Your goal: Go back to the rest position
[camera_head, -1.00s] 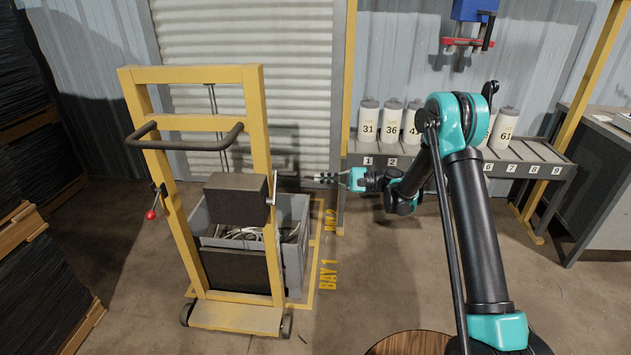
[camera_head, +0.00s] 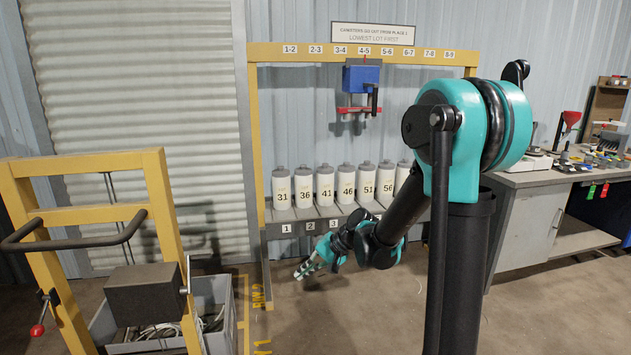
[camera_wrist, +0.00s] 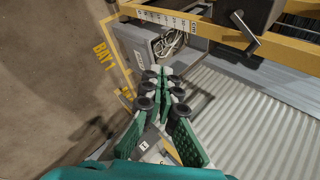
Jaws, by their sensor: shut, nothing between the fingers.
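My gripper (camera_head: 308,269) is shut and empty. In the head view it hangs in front of the canister bench, pointing down and to the left, apart from everything around it. In the wrist view the closed fingers (camera_wrist: 163,85) fill the middle, with the grey crate beyond them. My arm is folded, its elbow high at the right of the head view and the forearm reaching down to the left.
A yellow trolley frame (camera_head: 160,215) and a grey crate (camera_head: 222,290) of cable stand at left. Numbered white canisters (camera_head: 325,186) line the bench under a yellow gantry (camera_head: 300,53) carrying a blue clamp (camera_head: 361,80). A workbench (camera_head: 530,177) stands at right. Open floor lies below my gripper.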

